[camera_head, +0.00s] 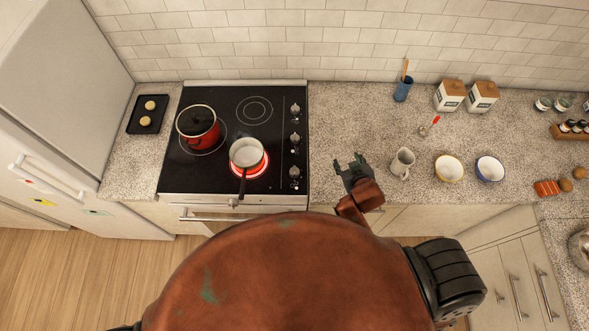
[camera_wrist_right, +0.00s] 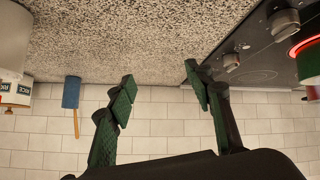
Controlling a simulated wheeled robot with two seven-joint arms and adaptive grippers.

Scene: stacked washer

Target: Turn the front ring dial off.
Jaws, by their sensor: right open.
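The front ring dial (camera_head: 294,172) is the nearest of the knobs along the right side of the black cooktop (camera_head: 272,177). The front ring (camera_head: 263,170) glows red under a small pot (camera_head: 245,152) with a dark handle. My right gripper (camera_head: 350,163) is open and empty, to the right of the dial and apart from it, over the counter. In the right wrist view its open fingers (camera_wrist_right: 160,85) have nothing between them. Cooktop dials (camera_wrist_right: 285,23) show there at the upper right; I cannot tell which one is the front dial. My left gripper is not in view.
A white jug (camera_head: 402,162) and a cream bowl (camera_head: 449,168) stand right of my right gripper. The counter between cooktop and jug is clear. The oven handle (camera_head: 215,216) juts out at the front.

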